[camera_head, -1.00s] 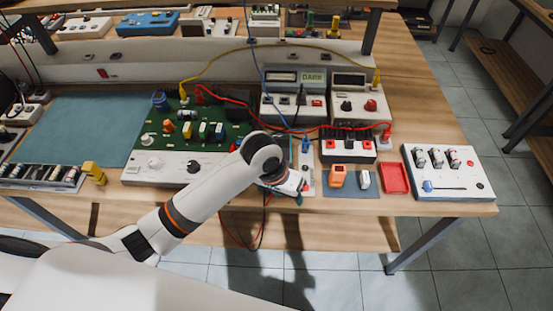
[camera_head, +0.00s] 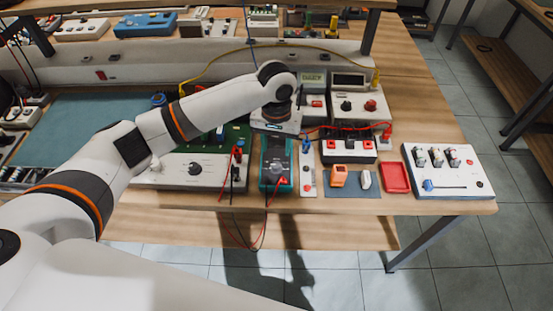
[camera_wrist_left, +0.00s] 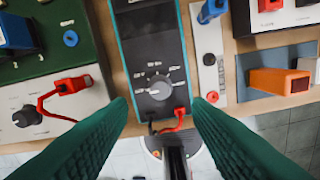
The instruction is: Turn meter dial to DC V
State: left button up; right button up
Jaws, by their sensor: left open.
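The meter (camera_head: 277,168) is a dark-faced unit with a teal rim, near the bench's front edge. In the left wrist view the meter (camera_wrist_left: 150,50) shows its round grey dial (camera_wrist_left: 159,88) with small white labels around it, too small to read surely. Red (camera_wrist_left: 180,112) and black (camera_wrist_left: 153,127) leads plug in below the dial. My left gripper (camera_wrist_left: 160,104) is open and empty. Its two green fingers lie on either side of the dial in that view, apparently above it and not touching. In the head view my wrist mostly hides the gripper. My right gripper is not in view.
Left of the meter is a green circuit board with a white panel (camera_head: 195,172). Right are a white strip (camera_head: 307,175), an orange block (camera_head: 339,176), a red tray (camera_head: 395,177) and a white switch box (camera_head: 450,189). Boxed instruments stand behind. Red and black leads hang over the front edge.

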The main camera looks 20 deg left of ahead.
aim_at(276, 164)
pick_arm(q)
notch_tip(276, 164, down, 8)
jog(key=shift+r+p, duration=0.25)
jog(key=shift+p, duration=0.1)
jog(key=c, duration=1)
jog(key=shift+r+m+p, duration=0.25)
jog(key=shift+m+p, duration=0.35)
jog(key=shift+p, duration=0.15)
jog(key=shift+m+p, duration=1)
jog(key=shift+m, duration=0.1)
jog(key=m+p, duration=0.1)
jog(key=m, duration=0.2)
jog(key=shift+p, duration=0.35)
jog(key=shift+f+m+p, duration=0.15)
jog(key=shift+m+p, duration=0.25)
jog(key=shift+m, duration=0.8)
